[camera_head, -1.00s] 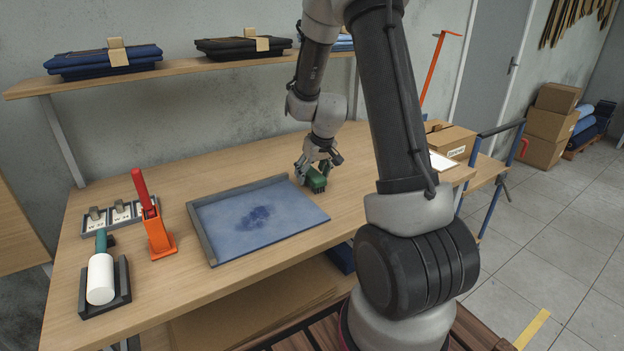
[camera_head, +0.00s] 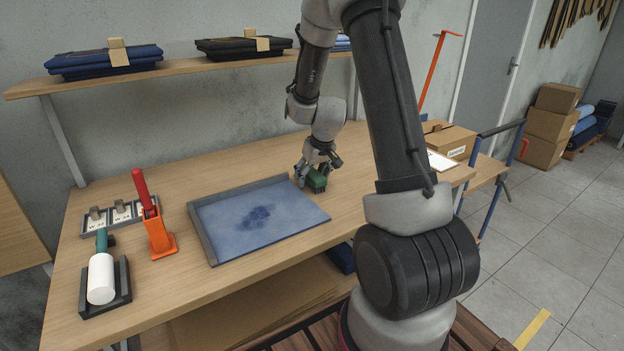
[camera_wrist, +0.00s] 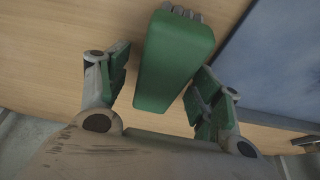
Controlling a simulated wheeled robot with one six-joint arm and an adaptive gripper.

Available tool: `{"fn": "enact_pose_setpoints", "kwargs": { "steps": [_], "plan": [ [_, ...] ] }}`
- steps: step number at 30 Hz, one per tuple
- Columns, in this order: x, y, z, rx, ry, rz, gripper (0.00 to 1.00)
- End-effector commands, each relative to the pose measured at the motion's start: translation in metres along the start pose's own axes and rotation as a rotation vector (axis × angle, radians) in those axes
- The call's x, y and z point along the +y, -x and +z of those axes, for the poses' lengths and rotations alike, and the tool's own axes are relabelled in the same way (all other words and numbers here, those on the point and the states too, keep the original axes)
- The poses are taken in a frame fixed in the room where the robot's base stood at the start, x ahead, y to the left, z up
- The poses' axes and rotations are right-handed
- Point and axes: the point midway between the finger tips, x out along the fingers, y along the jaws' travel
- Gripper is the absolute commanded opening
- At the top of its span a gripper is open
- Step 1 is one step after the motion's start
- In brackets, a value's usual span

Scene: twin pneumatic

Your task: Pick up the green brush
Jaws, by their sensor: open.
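The green brush (camera_head: 317,183) is on the wooden table just right of the blue-topped tray (camera_head: 262,212), with dark bristles toward the table. In the wrist view the green brush (camera_wrist: 172,62) is a tapered green block lying between my gripper's fingers. My gripper (camera_head: 318,170) is open around the brush from above. In the wrist view its two green-padded fingers (camera_wrist: 160,95) stand on either side of the brush, with a visible gap at the left and a narrower one at the right.
An orange tool with a red handle (camera_head: 157,228) stands left of the tray. A white roller (camera_head: 101,279) lies in a dark holder beside it. A cardboard box (camera_head: 450,141) is at the table's right. A shelf (camera_head: 190,68) runs behind. Table right of the brush is clear.

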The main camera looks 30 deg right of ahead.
Motion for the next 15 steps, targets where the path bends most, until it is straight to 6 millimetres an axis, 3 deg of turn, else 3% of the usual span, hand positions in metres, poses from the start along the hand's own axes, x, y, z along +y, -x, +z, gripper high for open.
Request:
{"fn": "enact_pose_setpoints", "kwargs": {
  "steps": [2, 10, 15],
  "plan": [
    [0.0000, 0.0001, 0.0000, 0.000, 0.000, 0.000, 0.65],
    [0.0000, 0.0001, -0.0001, 0.000, 0.000, 0.000, 0.16],
    [0.0000, 0.0002, -0.0002, 0.000, 0.000, 0.000, 0.14]
  ]
}}
